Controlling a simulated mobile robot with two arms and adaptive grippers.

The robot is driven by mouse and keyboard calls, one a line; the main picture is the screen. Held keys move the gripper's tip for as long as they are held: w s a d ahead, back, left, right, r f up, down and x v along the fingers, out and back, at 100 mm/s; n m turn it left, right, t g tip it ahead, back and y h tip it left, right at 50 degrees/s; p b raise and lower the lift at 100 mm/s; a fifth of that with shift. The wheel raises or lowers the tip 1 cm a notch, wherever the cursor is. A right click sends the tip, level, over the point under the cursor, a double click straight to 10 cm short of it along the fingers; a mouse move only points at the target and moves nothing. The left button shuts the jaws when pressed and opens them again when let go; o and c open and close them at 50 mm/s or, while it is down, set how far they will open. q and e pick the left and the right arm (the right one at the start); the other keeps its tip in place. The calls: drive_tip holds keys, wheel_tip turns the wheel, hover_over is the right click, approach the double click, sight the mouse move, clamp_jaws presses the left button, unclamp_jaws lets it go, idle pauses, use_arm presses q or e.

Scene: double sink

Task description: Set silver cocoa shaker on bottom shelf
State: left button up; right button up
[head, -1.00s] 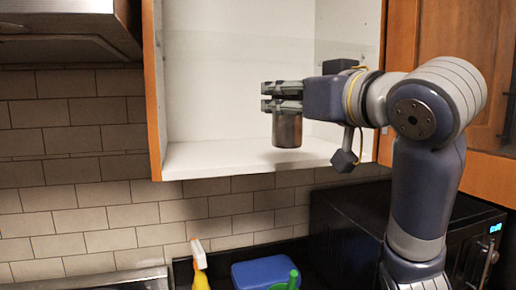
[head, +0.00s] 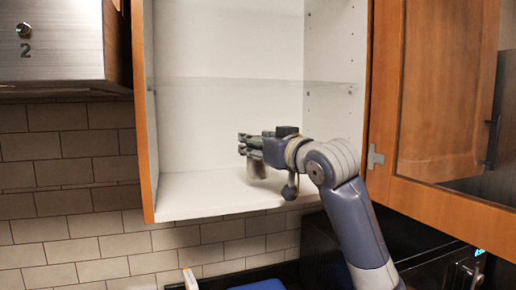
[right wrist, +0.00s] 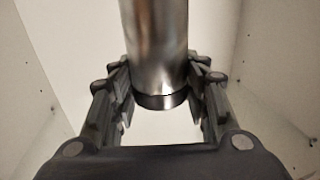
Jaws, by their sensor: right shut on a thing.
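The silver cocoa shaker (right wrist: 154,45) is held between the fingers of my right gripper (right wrist: 158,85) in the right wrist view. In the head view the shaker (head: 257,170) is mostly hidden behind my right gripper (head: 244,146), with only its lower part showing. The gripper is inside the open cabinet, low over the white bottom shelf (head: 190,196). I cannot tell whether the shaker touches the shelf. My left gripper is not in view.
The cabinet's left side wall (head: 143,110) and open wooden door (head: 440,100) on the right flank my arm. A clear upper shelf (head: 215,82) spans above. A range hood (head: 60,45) is at left and a black microwave (head: 440,262) lower right. The bottom shelf left of the gripper is bare.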

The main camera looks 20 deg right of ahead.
sight(256, 170)
wheel_tip(256, 170, down, 2)
drive_tip(key=shift+p, duration=0.3)
drive_tip(key=shift+d+f, duration=0.1)
drive_tip(key=shift+f, duration=0.05)
drive_tip(key=shift+s, duration=0.1)
drive_tip(key=shift+f, duration=0.15)
drive_tip(key=o, duration=1.1)
